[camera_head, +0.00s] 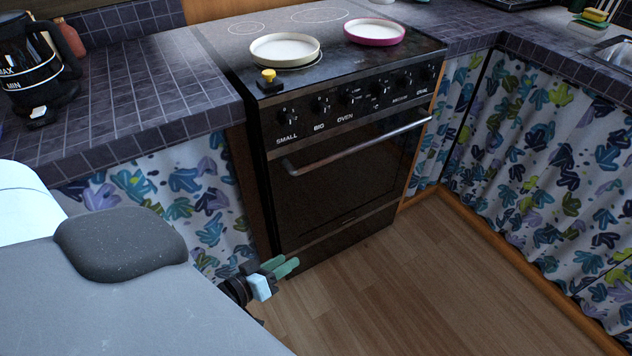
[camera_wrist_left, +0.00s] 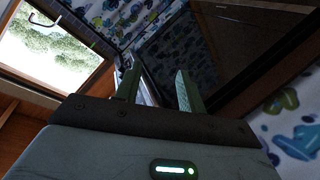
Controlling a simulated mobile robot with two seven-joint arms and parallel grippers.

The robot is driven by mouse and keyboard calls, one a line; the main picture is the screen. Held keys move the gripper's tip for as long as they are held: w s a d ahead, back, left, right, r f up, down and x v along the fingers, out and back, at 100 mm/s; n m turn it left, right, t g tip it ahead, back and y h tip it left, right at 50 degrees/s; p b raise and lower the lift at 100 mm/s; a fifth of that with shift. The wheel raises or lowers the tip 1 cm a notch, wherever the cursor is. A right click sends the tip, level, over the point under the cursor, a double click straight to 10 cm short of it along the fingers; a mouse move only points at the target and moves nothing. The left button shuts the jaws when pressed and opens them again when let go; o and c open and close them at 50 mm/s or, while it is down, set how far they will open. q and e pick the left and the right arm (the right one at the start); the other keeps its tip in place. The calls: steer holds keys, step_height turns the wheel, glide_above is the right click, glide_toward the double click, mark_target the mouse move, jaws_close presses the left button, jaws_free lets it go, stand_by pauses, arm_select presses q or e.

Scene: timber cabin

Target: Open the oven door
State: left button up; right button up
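The oven (camera_head: 345,150) is a black cooker set between counters. Its dark glass door (camera_head: 345,190) is closed, with a silvery bar handle (camera_head: 355,146) across the top. My left gripper (camera_head: 286,267) shows near the oven's lower left corner, well below the handle and apart from it. Its two green fingers are spread with nothing between them in the left wrist view (camera_wrist_left: 158,88). A dark glossy panel in that view, probably the oven door (camera_wrist_left: 225,45), lies beyond the fingers. My right gripper is not in view.
Two round pans, one cream (camera_head: 285,48) and one pink-rimmed (camera_head: 374,31), stand on the hob. A small yellow-topped object (camera_head: 268,79) sits at its front left corner. Patterned curtains (camera_head: 165,190) hang under the counters. The wooden floor (camera_head: 400,285) before the oven is clear.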

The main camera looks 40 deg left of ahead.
mark_target(304, 171)
arm_select(q)
steer(key=w+a+r+n+t+b, duration=0.1)
steer(key=w+a+r+t+b, duration=0.1)
steer(key=w, duration=0.5)
steer(key=w+a+r+n+t+b, duration=0.1)
steer(key=w+a+r+n+b, duration=0.1)
steer(key=w, duration=0.5)
steer(key=w+a+r+n+t+y+b, duration=0.1)
steer(key=w+a+r+n+t+b, duration=0.1)
steer(key=w+a+r+b, duration=0.2)
steer(key=shift+w+a+t, duration=0.15)
steer(key=shift+w+a, duration=0.25)
steer(key=shift+w, duration=0.35)
steer(key=shift+w+a+t, duration=0.15)
steer(key=shift+w+a, duration=0.25)
steer(key=shift+w, duration=0.35)
steer(key=shift+b+x, duration=0.35)
steer(key=shift+x, duration=0.45)
steer(key=shift+s, duration=0.1)
jaws_close()
